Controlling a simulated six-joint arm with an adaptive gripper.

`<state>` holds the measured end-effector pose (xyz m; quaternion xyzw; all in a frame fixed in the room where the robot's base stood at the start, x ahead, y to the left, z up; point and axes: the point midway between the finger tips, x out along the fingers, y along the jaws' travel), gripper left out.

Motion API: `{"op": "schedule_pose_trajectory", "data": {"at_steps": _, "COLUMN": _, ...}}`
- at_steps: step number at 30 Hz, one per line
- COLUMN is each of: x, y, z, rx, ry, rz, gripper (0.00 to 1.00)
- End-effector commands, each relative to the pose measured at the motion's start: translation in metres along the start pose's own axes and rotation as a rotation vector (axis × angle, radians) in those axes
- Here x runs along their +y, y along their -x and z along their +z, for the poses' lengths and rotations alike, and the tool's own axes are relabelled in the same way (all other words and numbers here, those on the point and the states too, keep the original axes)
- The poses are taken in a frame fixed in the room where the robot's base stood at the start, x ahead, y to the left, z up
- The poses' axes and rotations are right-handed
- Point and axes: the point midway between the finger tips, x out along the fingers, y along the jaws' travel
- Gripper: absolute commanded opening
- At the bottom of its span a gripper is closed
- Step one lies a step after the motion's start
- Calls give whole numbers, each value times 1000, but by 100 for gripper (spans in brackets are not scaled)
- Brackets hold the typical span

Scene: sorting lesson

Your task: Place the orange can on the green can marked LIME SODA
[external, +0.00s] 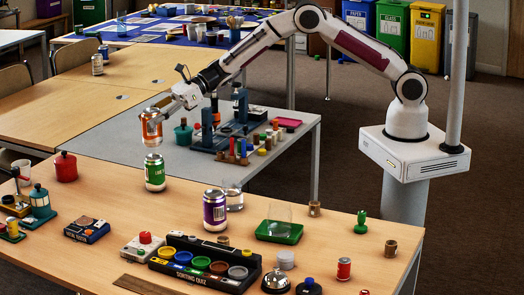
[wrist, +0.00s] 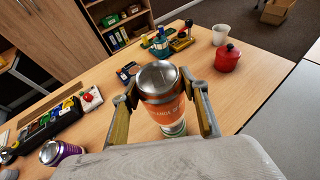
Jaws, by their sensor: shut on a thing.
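My gripper (external: 163,108) is shut on the orange can (external: 151,127) and holds it upright in the air over the near table. The green can (external: 155,172) stands upright on the table, almost directly below the orange can. In the external view a small gap shows between the orange can's bottom and the green can's top. In the wrist view the orange can (wrist: 163,112) sits between the two fingers, its silver lid facing the camera. It hides most of the green can, of which a little (wrist: 175,131) shows below it.
A purple can (external: 215,212) and a clear glass (external: 233,197) stand to the right. A red pot (external: 66,168) is at the left. A sorting quiz box (external: 207,265) lies at the front. The tabletop right around the green can is clear.

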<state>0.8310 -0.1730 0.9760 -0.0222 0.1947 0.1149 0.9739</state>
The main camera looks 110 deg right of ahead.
Motion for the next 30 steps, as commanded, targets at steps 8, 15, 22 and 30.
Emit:
{"op": "schedule_pose_trajectory", "data": {"at_steps": 8, "x": 0, "y": -1, "z": -2, "rx": 0, "ry": -1, "rz": 0, "gripper": 34}}
{"op": "schedule_pose_trajectory", "data": {"at_steps": 15, "x": 0, "y": -9, "z": -22, "rx": 2, "ry": -2, "rz": 0, "gripper": 34}}
{"op": "schedule_pose_trajectory", "data": {"at_steps": 22, "x": 0, "y": -14, "z": -35, "rx": 0, "ry": -1, "rz": -1, "gripper": 34}}
{"op": "schedule_pose_trajectory", "data": {"at_steps": 30, "x": 0, "y": -14, "z": -35, "rx": 0, "ry": 0, "rz": -1, "gripper": 34}}
